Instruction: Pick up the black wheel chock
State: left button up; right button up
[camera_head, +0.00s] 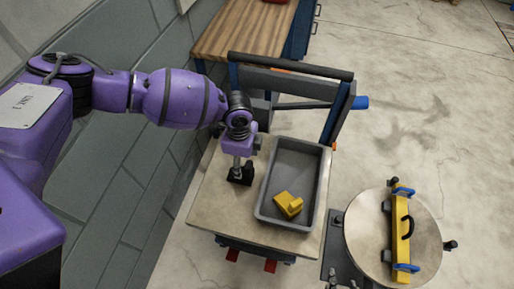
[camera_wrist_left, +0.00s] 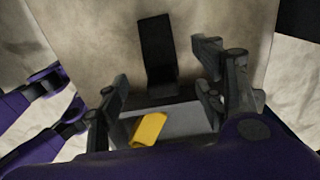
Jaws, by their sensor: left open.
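The black wheel chock (camera_head: 243,175) stands on the tan top of a cart, left of a grey tray. In the left wrist view the chock (camera_wrist_left: 156,45) is a dark upright shape, with its lower part near the tray's edge in the picture. My left gripper (camera_head: 238,168) is above and beside the chock and partly covers it in the head view. In the left wrist view my left gripper (camera_wrist_left: 160,88) has its fingers wide apart, with nothing held between them. I cannot tell the exact gap to the chock. My right gripper is not in view.
The grey tray (camera_head: 263,208) holds a yellow block (camera_head: 288,204). The cart's dark handle (camera_head: 290,66) rises at the back. A wooden bench (camera_head: 240,32) stands behind, along the grey wall. A round plate (camera_head: 372,240) with a yellow bar (camera_head: 401,232) is at the right.

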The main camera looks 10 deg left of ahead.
pick_arm(q)
notch_tip(320, 180, down, 8)
jog(key=shift+d+r, duration=0.1)
jog(key=shift+r, duration=0.05)
jog(key=c, duration=1.3)
jog(key=shift+c, duration=0.5)
jog(key=shift+r, duration=0.15)
